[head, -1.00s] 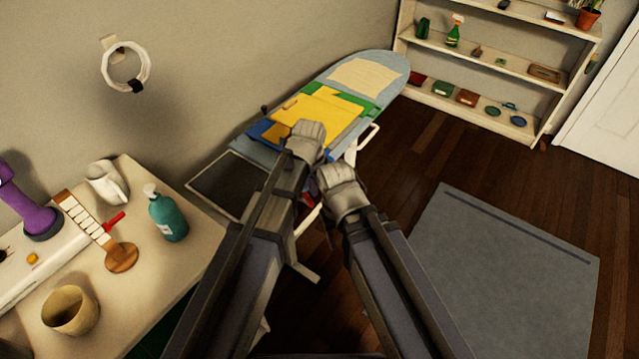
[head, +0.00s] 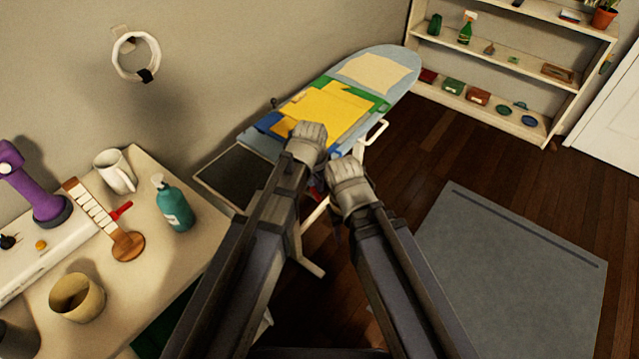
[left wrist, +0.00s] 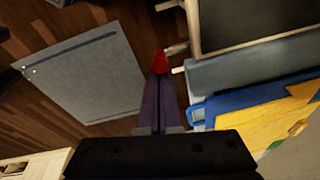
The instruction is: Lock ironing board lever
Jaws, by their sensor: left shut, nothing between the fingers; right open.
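The ironing board (head: 405,84) stands by the wall with a blue-grey top and folded cloths on it. In the left wrist view a small red lever tip (left wrist: 160,62) sticks out beside the board's end. My left gripper (head: 310,130) is in front of the board's near side. In the left wrist view its shut, empty fingers (left wrist: 160,85) point at the red tip and appear very close to it; I cannot tell whether they touch. My right gripper (head: 348,172) is lower and to the right, near the board's white legs; its fingers are hidden in the head view.
A dark rest panel (head: 232,178) is at the board's near end. A table (head: 125,290) at left holds a teal bottle (head: 174,203), a mug (head: 116,172) and a tan cup (head: 77,297). A grey mat (head: 510,280) lies on open floor at right. A shelf (head: 500,62) stands behind.

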